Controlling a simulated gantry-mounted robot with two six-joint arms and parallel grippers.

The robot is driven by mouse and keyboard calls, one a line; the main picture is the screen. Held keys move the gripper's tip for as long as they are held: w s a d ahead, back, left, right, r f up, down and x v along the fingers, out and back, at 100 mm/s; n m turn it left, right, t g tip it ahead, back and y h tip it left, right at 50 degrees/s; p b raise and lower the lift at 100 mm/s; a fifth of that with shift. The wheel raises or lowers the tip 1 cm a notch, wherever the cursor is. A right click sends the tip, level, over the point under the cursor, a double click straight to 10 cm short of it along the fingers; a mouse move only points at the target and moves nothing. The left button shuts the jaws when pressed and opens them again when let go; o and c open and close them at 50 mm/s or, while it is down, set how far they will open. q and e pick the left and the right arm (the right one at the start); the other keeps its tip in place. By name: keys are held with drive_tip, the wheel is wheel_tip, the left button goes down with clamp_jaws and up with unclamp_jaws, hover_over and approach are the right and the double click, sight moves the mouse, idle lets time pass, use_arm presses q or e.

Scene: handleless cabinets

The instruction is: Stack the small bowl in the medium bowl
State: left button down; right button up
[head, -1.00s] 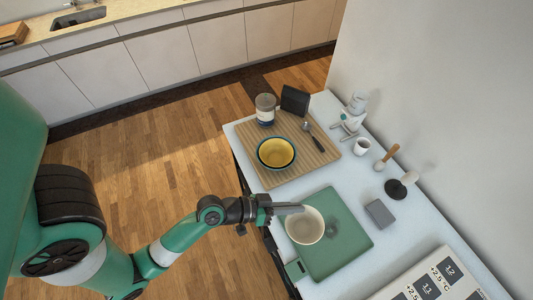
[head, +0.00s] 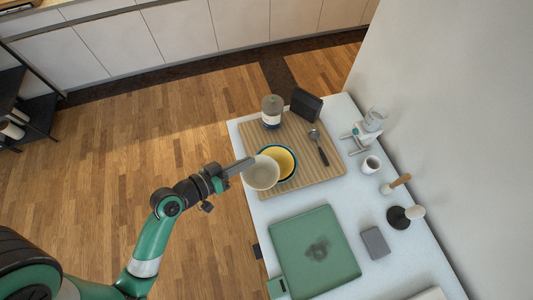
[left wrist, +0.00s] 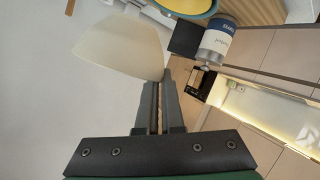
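My left gripper (head: 236,168) is shut on the rim of a cream bowl (head: 261,173), which is held in the air. In the left wrist view the cream bowl (left wrist: 122,48) shows at the ends of the nearly closed fingers (left wrist: 160,98). A yellow bowl with a dark blue rim (head: 282,160) stands on the ribbed wooden board. In the head view the cream bowl overlaps its left and near part. The yellow bowl also shows at the top of the left wrist view (left wrist: 192,5). My right gripper is not in view.
The wooden board (head: 320,174) also holds a canister (head: 271,112) and a ladle (head: 319,147); a black block (head: 306,104) stands at its far edge. A green board (head: 300,240) lies nearer. A cup (head: 371,164), brush and grey block line the right. The wall bounds the right side.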

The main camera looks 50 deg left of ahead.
use_arm(q)
drive_tip(key=w+a+f, duration=0.2)
drive_tip(key=w, duration=0.3)
drive_tip(key=b, duration=0.2)
hover_over(263, 153)
drive_tip(key=s+d, duration=0.1)
drive_tip(key=s, duration=0.1)
drive_tip(key=f, duration=0.5)
drive_tip(key=shift+w+d+f, duration=0.1)
drive_tip(key=shift+d+f, duration=0.1)
drive_tip(key=shift+w+a+f, duration=0.1)
drive_tip(key=shift+w+f, duration=0.1)
drive_tip(key=shift+w, duration=0.1)
drive_tip(key=f+b, duration=0.1)
drive_tip(key=f, duration=0.1)
drive_tip(key=f+b, duration=0.1)
drive_tip(key=shift+w+a+f, duration=0.1)
drive_tip(key=shift+w+f, duration=0.1)
drive_tip(key=shift+f, duration=0.2)
drive_tip(key=shift+r, duration=0.1)
drive_tip(key=shift+f+b, duration=0.6)
drive_tip(key=shift+f, duration=0.1)
drive_tip(key=c, duration=1.1)
unclamp_jaws()
drive_tip(key=shift+r, duration=0.1)
drive_tip(key=shift+o, duration=0.2)
